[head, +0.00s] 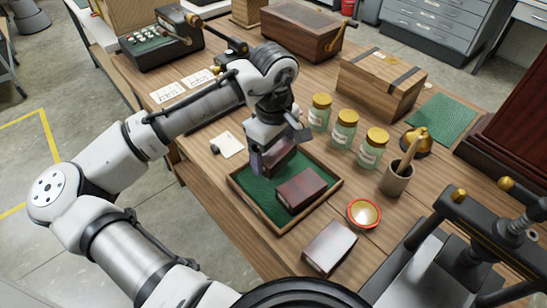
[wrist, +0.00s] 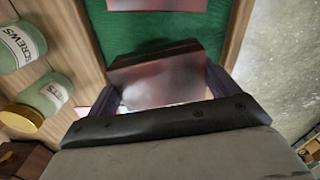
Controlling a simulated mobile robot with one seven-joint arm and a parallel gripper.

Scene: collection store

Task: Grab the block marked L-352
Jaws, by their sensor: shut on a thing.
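My gripper (head: 273,160) is shut on a dark reddish-brown block (head: 283,157) at the back left part of a green-lined wooden tray (head: 246,200). In the wrist view the block (wrist: 160,80) sits between the two fingers of my gripper (wrist: 162,92). Its upper face looks glossy and I see no readable marking on it. I cannot tell whether it touches the tray floor. A second dark red block (head: 301,190) lies in the tray in front of it, and its edge shows at the top of the wrist view (wrist: 143,4). No L-352 mark is readable anywhere.
A third brownish block (head: 329,248) lies on the table outside the tray. Several labelled jars (head: 345,134) stand behind and right of the tray. A red-rimmed dish (head: 363,214) and a cup (head: 396,179) stand to the right. A wooden box (head: 380,84) is farther back.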

